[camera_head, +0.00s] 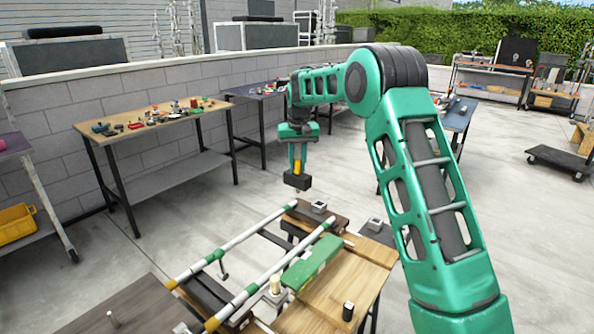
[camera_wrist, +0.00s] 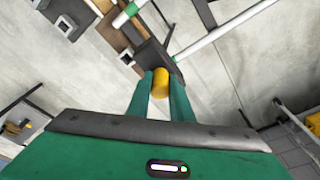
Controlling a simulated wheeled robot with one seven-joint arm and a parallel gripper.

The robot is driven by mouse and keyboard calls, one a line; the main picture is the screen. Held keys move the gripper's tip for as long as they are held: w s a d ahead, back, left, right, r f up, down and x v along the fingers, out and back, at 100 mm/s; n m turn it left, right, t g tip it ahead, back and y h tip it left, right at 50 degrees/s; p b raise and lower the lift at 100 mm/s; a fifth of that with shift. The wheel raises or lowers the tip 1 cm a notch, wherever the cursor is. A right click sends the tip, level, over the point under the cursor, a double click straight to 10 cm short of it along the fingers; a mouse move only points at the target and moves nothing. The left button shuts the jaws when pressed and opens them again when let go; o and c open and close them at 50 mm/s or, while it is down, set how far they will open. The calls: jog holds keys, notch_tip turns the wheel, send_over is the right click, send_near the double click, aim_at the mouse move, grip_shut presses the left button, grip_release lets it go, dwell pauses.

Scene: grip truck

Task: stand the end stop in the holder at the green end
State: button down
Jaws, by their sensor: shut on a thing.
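My gripper (camera_head: 297,188) hangs in the air above the far, green-banded end of the two rails (camera_head: 275,262). In the wrist view its two green fingers (camera_wrist: 161,92) are shut on a yellow, rounded piece, the end stop (camera_wrist: 160,84). A small square grey holder (camera_head: 319,207) sits on a dark block (camera_head: 335,221) at the green end, below and a little right of my gripper. The holder seems to show in the wrist view (camera_wrist: 127,57), apart from the end stop.
A long green block (camera_head: 312,262) lies beside the right rail. Another grey square fitting (camera_head: 375,225) lies to the right. A cluttered workbench (camera_head: 150,125) stands behind left, with open floor between.

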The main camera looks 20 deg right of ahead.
jog(key=shift+r, duration=2.85)
